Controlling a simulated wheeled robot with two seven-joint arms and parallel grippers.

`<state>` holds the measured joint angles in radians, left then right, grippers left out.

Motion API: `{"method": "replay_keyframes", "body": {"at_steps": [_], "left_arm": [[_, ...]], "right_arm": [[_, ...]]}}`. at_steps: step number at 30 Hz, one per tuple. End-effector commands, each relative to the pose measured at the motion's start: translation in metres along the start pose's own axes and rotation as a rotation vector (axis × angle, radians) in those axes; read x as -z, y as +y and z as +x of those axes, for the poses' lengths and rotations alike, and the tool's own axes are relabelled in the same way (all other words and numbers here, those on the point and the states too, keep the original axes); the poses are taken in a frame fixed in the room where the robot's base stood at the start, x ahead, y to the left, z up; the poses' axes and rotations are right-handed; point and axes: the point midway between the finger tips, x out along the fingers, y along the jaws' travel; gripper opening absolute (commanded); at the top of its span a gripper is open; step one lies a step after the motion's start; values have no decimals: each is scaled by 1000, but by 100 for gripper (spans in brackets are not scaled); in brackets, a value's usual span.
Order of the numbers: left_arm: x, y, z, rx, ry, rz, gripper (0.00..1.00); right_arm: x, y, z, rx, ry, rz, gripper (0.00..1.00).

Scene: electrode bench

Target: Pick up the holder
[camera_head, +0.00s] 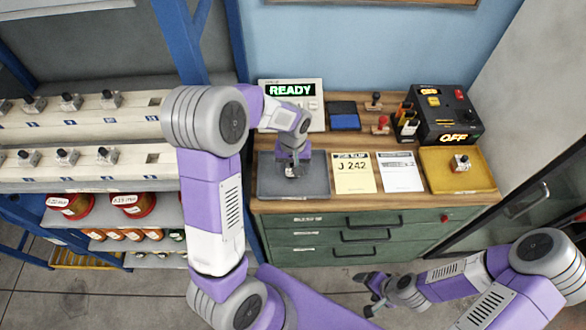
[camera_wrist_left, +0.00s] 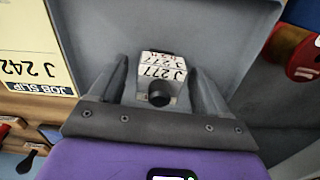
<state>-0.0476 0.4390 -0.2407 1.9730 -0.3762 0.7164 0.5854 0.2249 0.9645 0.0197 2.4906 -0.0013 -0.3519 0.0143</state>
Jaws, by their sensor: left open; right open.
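A small light-grey holder (camera_wrist_left: 165,72) with a black knob and a label reading J 277 sits in the grey tray (camera_wrist_left: 105,30). My left gripper (camera_wrist_left: 160,85) is open, with one finger on each side of this holder; I cannot tell whether they touch it. In the head view my left gripper (camera_head: 292,170) points down into the grey tray (camera_head: 318,185) and mostly hides the holder there. Another holder (camera_head: 460,163) stands in the yellow tray (camera_head: 440,180) at the right. My right gripper (camera_head: 366,293) is open and empty, in front of the drawers.
A job slip reading J 242 (camera_head: 354,174) and a white sheet (camera_head: 400,172) lie between the trays. Behind are a READY display (camera_head: 291,92), a blue pad (camera_head: 344,117), stamps (camera_head: 381,124) and a black OFF box (camera_head: 445,115). Racks with several holders (camera_head: 68,158) stand left.

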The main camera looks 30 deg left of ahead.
Motion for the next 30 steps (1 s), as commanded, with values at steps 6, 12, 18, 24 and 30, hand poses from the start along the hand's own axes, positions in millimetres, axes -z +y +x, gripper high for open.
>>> {"method": "replay_keyframes", "body": {"at_steps": [6, 12, 18, 24, 30], "left_arm": [[0, 0, -1, 0, 0, 0, 61], [0, 0, -1, 0, 0, 0, 31], [0, 0, -1, -1, 2, 0, 7], [1, 0, -3, -2, 3, 0, 7], [1, 1, -32, -4, 7, -1, 7]], "right_arm": [[0, 0, 0, 0, 0, 0, 78], [0, 0, 0, 0, 0, 0, 78], [0, 0, 0, 0, 0, 0, 78], [0, 0, -1, 0, 0, 0, 78], [0, -2, -6, 0, 0, 0, 78]]}}
